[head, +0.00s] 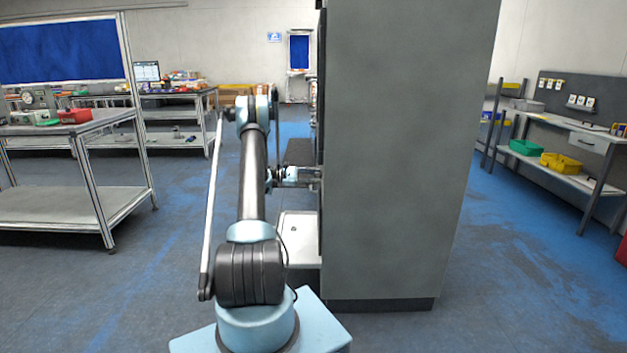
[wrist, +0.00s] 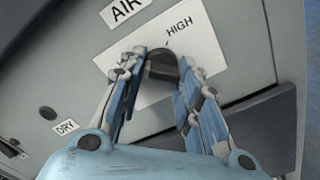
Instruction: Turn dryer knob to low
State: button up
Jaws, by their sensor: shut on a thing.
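The dryer knob (wrist: 162,65) is dark and round. In the wrist view it sits on a white label plate (wrist: 213,42) on a grey panel. The word HIGH stands above and to the right of it, with a short mark between. My gripper (wrist: 163,68) is shut on the knob, one finger on each side. The fingers hide the lower part of the plate, and no LOW marking shows. In the head view my arm reaches to the left side of a tall grey cabinet (head: 400,150). My gripper (head: 308,177) is partly hidden at its edge, and the knob is not visible there.
An AIR label (wrist: 124,10), a DRY label (wrist: 66,126) and a dark button (wrist: 47,113) are on the panel. A metal table (head: 70,220) stands at the left and a workbench (head: 570,130) at the right.

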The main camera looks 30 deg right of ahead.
jog(key=o, duration=1)
jog(key=shift+o, duration=0.2)
jog(key=shift+w+a, duration=0.1)
jog(key=shift+a, duration=0.05)
jog(key=v, duration=1.2)
